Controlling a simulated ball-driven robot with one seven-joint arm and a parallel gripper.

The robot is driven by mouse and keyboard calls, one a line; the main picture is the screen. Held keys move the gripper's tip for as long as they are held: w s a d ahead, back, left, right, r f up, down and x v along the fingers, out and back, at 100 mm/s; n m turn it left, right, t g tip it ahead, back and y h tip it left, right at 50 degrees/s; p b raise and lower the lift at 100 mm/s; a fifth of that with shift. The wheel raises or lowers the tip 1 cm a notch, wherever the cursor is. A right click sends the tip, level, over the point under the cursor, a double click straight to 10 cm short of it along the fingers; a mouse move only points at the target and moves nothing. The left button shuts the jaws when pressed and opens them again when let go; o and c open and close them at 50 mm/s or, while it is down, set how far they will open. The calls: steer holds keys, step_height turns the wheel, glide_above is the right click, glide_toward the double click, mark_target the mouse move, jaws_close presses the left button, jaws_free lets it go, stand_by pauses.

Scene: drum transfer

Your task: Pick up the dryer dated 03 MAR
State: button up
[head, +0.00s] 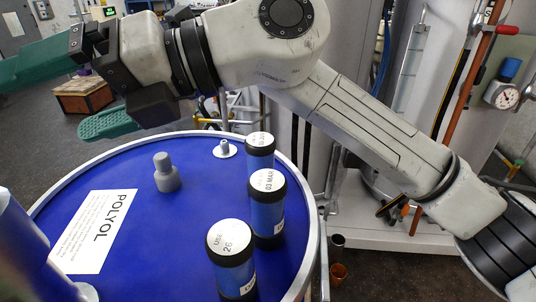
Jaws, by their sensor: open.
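The dryer dated 03 MAR (268,214) is a blue cylinder with a black cap and a pale round label. It stands upright on the blue drum lid (190,240), in the middle of a row of three near the right rim. A similar dryer (260,163) stands behind it, its label hard to read. Another dryer (232,275), with a label reading USE 26 in part, stands in front. My gripper (45,105), with teal fingers, is open and empty at the upper left, beyond the drum's far left side and well away from the dryers.
A grey plug (166,178) and a small pale fitting (225,149) stick up from the lid. A white POLYOL sheet (95,230) lies flat on it. A blue upright shape (25,250) blocks the left edge. A gauge (503,95) and pipes are at right. The lid's centre is clear.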

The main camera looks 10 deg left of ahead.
steer(key=w+d+f+t+h, duration=0.2)
steer(key=d+f+h, duration=0.2)
steer(key=f+h, duration=0.25)
steer(key=m+t+h, duration=0.1)
steer(key=t+h, duration=0.2)
steer(key=h, duration=0.5)
glide_toward(267, 199)
steer(key=w+f, duration=0.1)
steer(key=w+a+f, duration=0.1)
steer(key=w, duration=0.1)
steer(key=shift+w+a+f, duration=0.1)
steer(key=shift+a+f, duration=0.05)
steer(key=shift+f, duration=0.05)
steer(key=shift+d+f, duration=0.1)
steer(key=shift+d, duration=0.2)
step_height(267, 199, down, 10)
steer(key=shift+f+p, duration=0.25)
steer(key=shift+p, duration=0.5)
steer(key=shift+c, duration=0.3)
steer(key=c, duration=1.2)
steer(key=shift+r, duration=0.1)
